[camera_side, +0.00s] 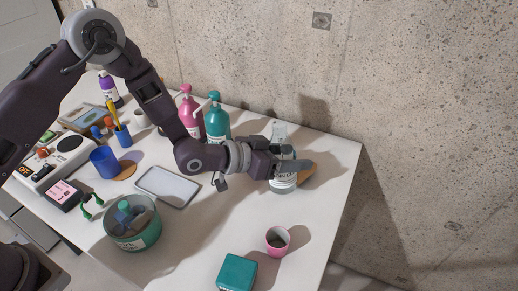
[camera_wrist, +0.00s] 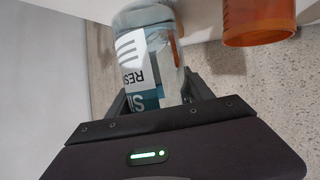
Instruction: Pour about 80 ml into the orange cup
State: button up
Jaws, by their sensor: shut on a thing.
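My gripper (camera_side: 291,160) is shut on a clear bottle with a white printed label. The bottle (camera_side: 284,184) looks upright at the table's right end, its middle hidden by the fingers. In the wrist view the bottle (camera_wrist: 146,50) sits between the fingers (camera_wrist: 160,105); I cannot tell whether its base touches the table. The orange cup (camera_wrist: 258,22) shows at the wrist view's upper right, beside and apart from the bottle, partly cut off. In the side view an orange-brown patch (camera_side: 308,173) shows behind the gripper; I cannot tell whether it is the cup.
A pink cup (camera_side: 277,240) and a teal box (camera_side: 236,272) stand at the front. Pink (camera_side: 189,112) and teal (camera_side: 217,122) pump bottles stand behind my arm. A grey tray (camera_side: 168,187) and a round teal container (camera_side: 132,230) lie left. The wall is close behind.

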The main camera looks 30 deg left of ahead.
jog(key=shift+f+m+t+y, duration=0.1)
jog(key=shift+m+t+y, duration=0.2)
jog(key=shift+m+y, duration=0.35)
